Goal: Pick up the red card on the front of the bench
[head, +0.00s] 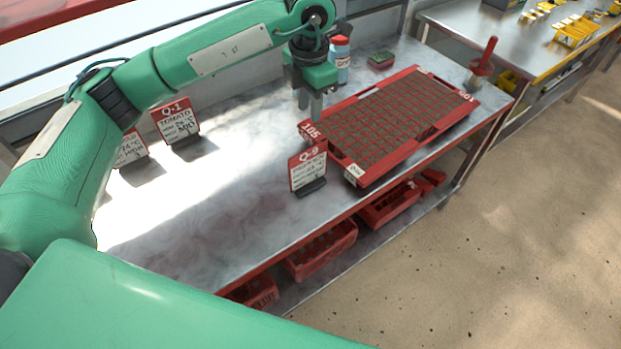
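A red-topped card with white lower part, marked Q-9 (308,170), stands upright in a dark base near the front edge of the metal bench (225,215). It is just left of the tray's near-left corner. My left gripper (310,112) points down over the bench, behind and above this card and apart from it. Its two fingers look parted, with nothing between them. My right gripper is not in view.
A red seed tray (427,137) of dark cells lies right of the card. Two more cards (176,123) (131,148) stand at back left. A blue bottle with red cap (341,62), a sponge (381,60) and a red-handled tool (483,62) are behind. Red crates (322,252) sit below.

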